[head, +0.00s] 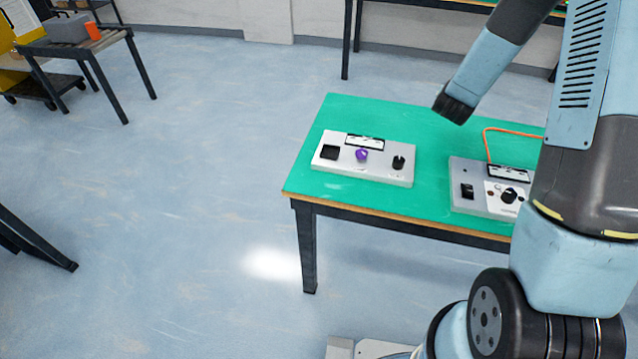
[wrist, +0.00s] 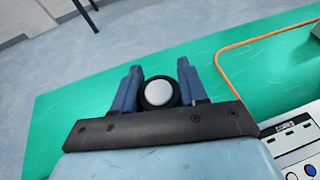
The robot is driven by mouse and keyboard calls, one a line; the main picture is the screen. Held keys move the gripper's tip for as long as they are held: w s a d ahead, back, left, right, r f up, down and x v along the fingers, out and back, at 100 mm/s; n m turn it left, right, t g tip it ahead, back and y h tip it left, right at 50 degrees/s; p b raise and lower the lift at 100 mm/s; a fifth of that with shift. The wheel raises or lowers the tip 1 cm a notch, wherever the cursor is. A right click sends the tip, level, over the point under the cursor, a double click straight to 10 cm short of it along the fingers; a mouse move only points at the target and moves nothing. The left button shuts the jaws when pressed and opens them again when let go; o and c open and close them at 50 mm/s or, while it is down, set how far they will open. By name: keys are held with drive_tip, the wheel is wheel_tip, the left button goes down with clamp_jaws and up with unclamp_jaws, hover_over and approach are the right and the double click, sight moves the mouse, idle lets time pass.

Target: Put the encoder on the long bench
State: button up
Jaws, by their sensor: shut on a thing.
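My gripper (wrist: 157,88) is shut in the wrist view, its two blue fingers on either side of a dark round part with a pale grey face, which I take to be the encoder (wrist: 158,92). The fingers hide its sides. In the head view the dark end of my gripper (head: 454,106) hangs above the green-topped table (head: 335,118); the held part cannot be made out there. Another green-topped bench (head: 450,5) shows partly at the top edge. I cannot tell from these views which one is the long bench.
On the near table stand a white control box (head: 385,175) with a purple knob, and a grey box (head: 470,208) with an orange cable (head: 486,143). A side table (head: 95,45) holds a grey bin and an orange cup. The table top between the boxes and far edge is clear.

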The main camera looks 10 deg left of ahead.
drive_tip(key=shift+d, duration=0.25)
drive_tip(key=s+a+f, duration=0.1)
drive_tip(key=s+a, duration=0.6)
drive_tip(key=a, duration=0.4)
drive_tip(key=s+a+f, duration=0.2)
drive_tip(key=s+a, duration=0.4)
drive_tip(key=a, duration=0.5)
drive_tip(key=s+a+y, duration=0.1)
drive_tip(key=s+a, duration=0.3)
drive_tip(key=s, duration=0.7)
drive_tip(key=s+a, duration=0.5)
drive_tip(key=s, duration=0.6)
drive_tip(key=shift+n, duration=0.4)
drive_tip(key=w+a+f, duration=0.1)
drive_tip(key=w+f, duration=0.2)
drive_tip(key=w, duration=0.1)
drive_tip(key=w+a+f, duration=0.1)
drive_tip(key=w+f, duration=0.2)
drive_tip(key=w, duration=0.1)
drive_tip(key=w+a+f, duration=0.1)
drive_tip(key=w+f, duration=0.2)
drive_tip(key=w, duration=0.1)
drive_tip(key=shift+a+f, duration=0.15)
drive_tip(key=shift+f, duration=0.05)
drive_tip(key=shift+w+a+f, duration=0.1)
drive_tip(key=shift+w+f, duration=0.45)
drive_tip(key=shift+f, duration=1.55)
